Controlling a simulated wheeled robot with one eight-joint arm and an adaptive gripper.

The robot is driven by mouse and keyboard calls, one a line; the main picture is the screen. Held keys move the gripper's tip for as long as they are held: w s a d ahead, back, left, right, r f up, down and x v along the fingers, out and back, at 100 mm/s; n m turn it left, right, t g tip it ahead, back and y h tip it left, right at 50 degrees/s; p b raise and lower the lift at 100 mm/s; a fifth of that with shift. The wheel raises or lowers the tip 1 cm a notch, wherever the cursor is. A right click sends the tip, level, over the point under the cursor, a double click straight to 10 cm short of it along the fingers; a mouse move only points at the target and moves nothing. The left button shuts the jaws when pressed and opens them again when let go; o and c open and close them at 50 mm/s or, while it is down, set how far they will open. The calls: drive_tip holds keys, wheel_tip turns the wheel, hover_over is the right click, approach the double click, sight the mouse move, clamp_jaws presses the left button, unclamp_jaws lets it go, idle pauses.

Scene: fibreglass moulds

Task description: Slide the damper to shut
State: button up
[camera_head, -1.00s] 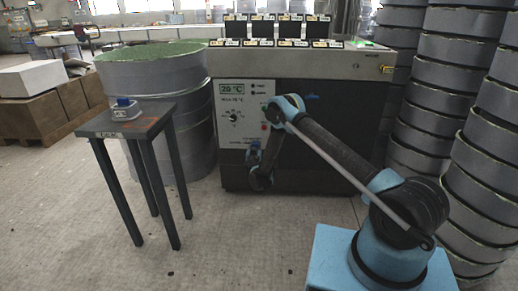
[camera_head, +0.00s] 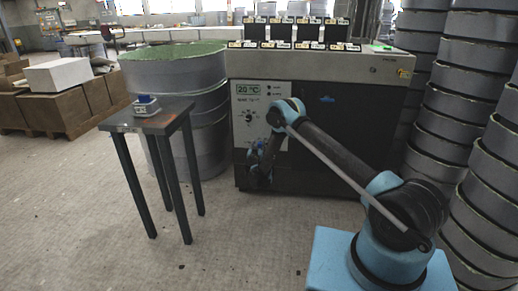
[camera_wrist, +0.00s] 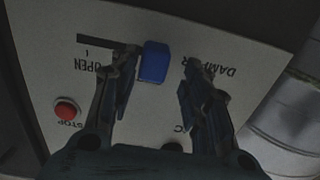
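The damper knob (camera_wrist: 155,62), a blue block, sits on a pale control panel (camera_wrist: 215,55), seen upside down in the wrist view. A dark slot (camera_wrist: 97,41) runs left from the knob, above the word OPEN. DAMPER is printed on the right. My gripper (camera_wrist: 163,66) is open, with one finger on each side of the knob. The left finger is very close to it; I cannot tell if it touches. In the head view my gripper (camera_head: 257,160) is low in front of the cabinet (camera_head: 345,130), hiding the knob.
A red STOP button (camera_wrist: 67,108) is near the left finger. In the head view a small table (camera_head: 150,121) with a blue-and-grey item (camera_head: 146,105) stands left, before a large drum (camera_head: 190,85). Stacked grey rings (camera_head: 485,150) rise on the right.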

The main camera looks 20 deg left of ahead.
drive_tip(key=shift+d, duration=0.1)
drive_tip(key=s+d, duration=0.1)
drive_tip(key=s, duration=0.6)
drive_tip(key=shift+s, duration=0.15)
drive_tip(key=shift+d+f, duration=0.1)
